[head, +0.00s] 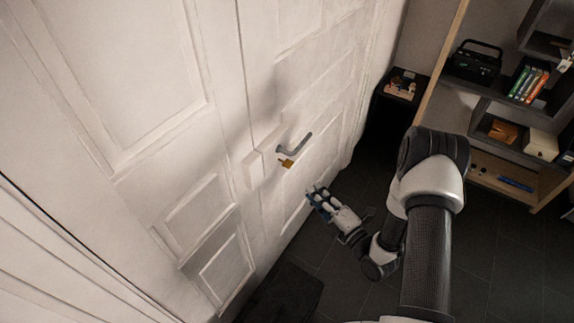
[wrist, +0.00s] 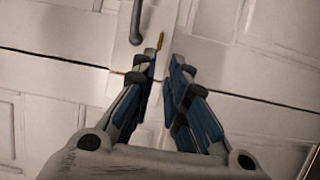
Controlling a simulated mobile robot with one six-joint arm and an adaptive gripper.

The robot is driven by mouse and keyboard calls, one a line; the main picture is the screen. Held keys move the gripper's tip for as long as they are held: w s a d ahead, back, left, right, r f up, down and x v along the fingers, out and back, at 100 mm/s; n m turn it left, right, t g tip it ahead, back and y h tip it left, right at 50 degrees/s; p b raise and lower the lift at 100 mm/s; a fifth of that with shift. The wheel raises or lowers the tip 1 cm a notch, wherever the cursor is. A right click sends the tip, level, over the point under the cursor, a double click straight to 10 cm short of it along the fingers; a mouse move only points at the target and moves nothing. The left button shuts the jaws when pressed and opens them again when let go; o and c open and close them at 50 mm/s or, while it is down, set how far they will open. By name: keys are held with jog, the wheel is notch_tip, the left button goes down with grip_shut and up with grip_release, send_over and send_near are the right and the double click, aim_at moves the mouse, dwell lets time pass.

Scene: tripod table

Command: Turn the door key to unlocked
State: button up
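The brass door key (head: 286,163) sits in the white door (head: 305,100), just below the grey lever handle (head: 294,145). My gripper (head: 315,192) is below and to the right of the key in the head view, apart from it. In the wrist view the key (wrist: 160,41) shows edge-on as a thin brass strip beyond the fingertips, beside the handle (wrist: 137,22). My gripper (wrist: 162,65) has its two blue fingers apart with nothing between them. The key's lower part is partly hidden by the fingers in the wrist view.
A white lock box (head: 254,169) stands out from the door left of the key. A wooden shelf (head: 490,175) with books (head: 528,83) and a black radio (head: 474,62) stands at the right. The dark floor (head: 350,230) near my gripper looks clear.

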aim_at(288, 163)
jog(key=b+x, duration=0.3)
jog(key=x, duration=1.2)
jog(key=shift+a, duration=0.1)
jog(key=shift+c, duration=0.3)
grip_shut()
